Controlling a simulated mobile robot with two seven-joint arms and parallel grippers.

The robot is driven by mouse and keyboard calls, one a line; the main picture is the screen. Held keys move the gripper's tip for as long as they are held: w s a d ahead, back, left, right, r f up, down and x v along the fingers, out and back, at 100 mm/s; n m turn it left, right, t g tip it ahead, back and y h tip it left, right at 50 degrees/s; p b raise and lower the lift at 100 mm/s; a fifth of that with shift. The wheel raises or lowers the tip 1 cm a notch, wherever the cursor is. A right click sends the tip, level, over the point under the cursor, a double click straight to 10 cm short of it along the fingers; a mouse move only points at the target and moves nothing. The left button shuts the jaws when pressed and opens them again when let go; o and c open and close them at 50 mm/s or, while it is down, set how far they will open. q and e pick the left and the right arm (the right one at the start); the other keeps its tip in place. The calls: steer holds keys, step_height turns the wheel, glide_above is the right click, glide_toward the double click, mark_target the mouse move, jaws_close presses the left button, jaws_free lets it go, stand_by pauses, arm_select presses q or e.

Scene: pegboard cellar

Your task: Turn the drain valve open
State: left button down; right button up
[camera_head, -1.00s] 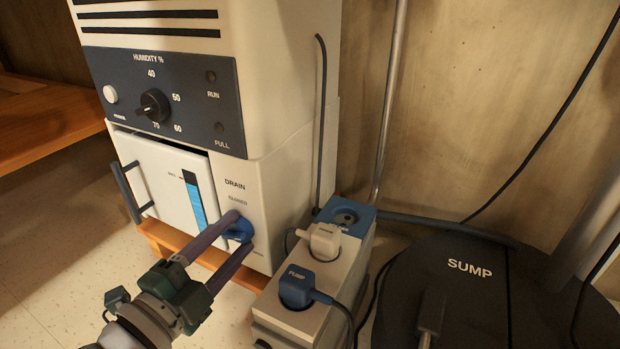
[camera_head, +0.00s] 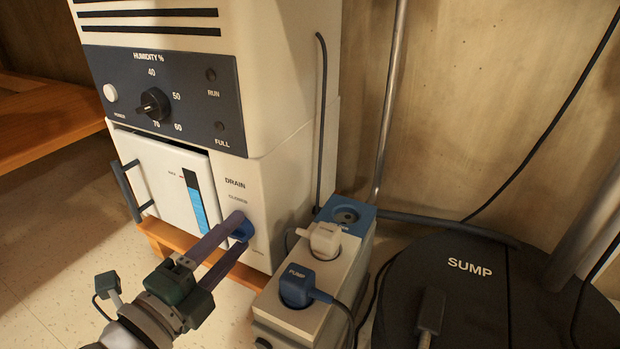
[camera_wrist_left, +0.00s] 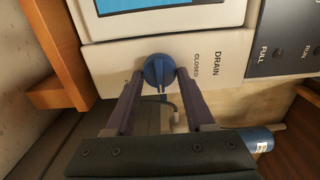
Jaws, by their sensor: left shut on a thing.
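The drain valve is a round blue knob (camera_head: 242,231) with a raised ridge, on the cream front panel below the DRAIN and CLOSED labels. My left gripper (camera_head: 239,232) reaches it from the lower left and is shut on it, one finger above and one below. In the left wrist view the knob (camera_wrist_left: 158,71) sits between the fingertips (camera_wrist_left: 160,74). A small label below the knob is too small to read. My right gripper is not in view.
The white water tank (camera_head: 163,178) with a dark handle is left of the valve. A power strip (camera_head: 336,262) with white and blue PUMP plugs stands close on the right. A dark SUMP lid (camera_head: 465,300) lies farther right, with cords and a pipe behind.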

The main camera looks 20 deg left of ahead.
arm_select(q)
steer(key=c, duration=0.5)
jaws_free()
steer(key=shift+c, duration=0.2)
steer(key=s+p, duration=0.2)
steer(key=s, duration=0.8)
steer(key=shift+a+p, duration=0.35)
steer(key=shift+a, duration=0.05)
steer(key=shift+w, duration=0.1)
